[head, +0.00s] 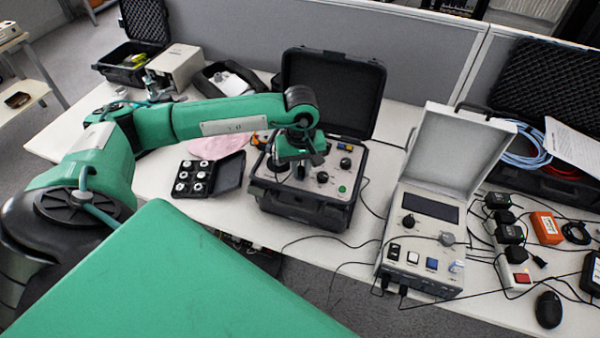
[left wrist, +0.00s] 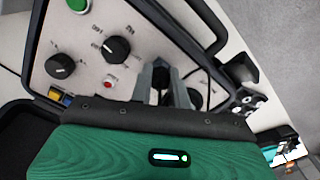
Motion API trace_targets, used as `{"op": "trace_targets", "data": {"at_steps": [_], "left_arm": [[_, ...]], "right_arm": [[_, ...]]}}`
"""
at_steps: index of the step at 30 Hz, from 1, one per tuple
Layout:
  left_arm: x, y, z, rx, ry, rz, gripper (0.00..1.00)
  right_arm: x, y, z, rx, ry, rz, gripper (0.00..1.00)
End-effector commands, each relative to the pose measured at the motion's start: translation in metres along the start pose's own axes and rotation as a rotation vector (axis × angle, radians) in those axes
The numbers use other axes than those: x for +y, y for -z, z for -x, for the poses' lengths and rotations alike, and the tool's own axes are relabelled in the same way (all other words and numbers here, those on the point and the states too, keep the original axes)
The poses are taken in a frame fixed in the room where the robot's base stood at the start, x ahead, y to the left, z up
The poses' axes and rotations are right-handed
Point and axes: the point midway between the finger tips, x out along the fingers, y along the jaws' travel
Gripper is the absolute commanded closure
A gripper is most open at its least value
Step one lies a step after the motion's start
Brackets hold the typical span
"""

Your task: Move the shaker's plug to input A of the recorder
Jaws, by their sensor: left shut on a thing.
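The shaker is an open black case with a grey knob panel (head: 325,188), in the middle of the table. Its panel also shows in the left wrist view (left wrist: 90,75). My left gripper (head: 302,172) reaches down over this panel. In the left wrist view its fingers (left wrist: 162,82) are closed on a small dark thing, which looks like the shaker's plug (left wrist: 160,78). The fingers hide most of it, and I cannot tell whether it sits in a socket. The recorder (head: 420,255) is a grey box with a raised lid, to the right. Dark plugs with cables sit at its front edge.
A black box of several small white-topped pieces (head: 193,178) lies left of the shaker. Cables cross the table between shaker and recorder. A power strip (head: 515,270), an orange box (head: 546,227) and a mouse (head: 548,309) are at the right. The shaker's raised lid (head: 332,88) stands behind.

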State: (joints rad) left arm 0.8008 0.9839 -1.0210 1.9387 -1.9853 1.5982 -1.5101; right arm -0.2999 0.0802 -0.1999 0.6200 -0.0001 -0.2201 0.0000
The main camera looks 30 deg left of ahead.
Motion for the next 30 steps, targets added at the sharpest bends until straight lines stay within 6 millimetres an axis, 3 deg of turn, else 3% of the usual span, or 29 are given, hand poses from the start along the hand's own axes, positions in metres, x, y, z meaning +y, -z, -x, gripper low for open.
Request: {"op": "trace_targets", "data": {"at_steps": [18,30], "left_arm": [[0.000,0.000,-0.001,0.001,0.000,0.333,1.00],[0.000,0.000,-0.001,0.001,0.000,0.365,1.00]], "right_arm": [[0.000,-0.001,-0.011,0.000,0.000,0.000,0.64],[-0.001,-0.001,-0.011,0.000,0.000,0.000,0.64]]}}
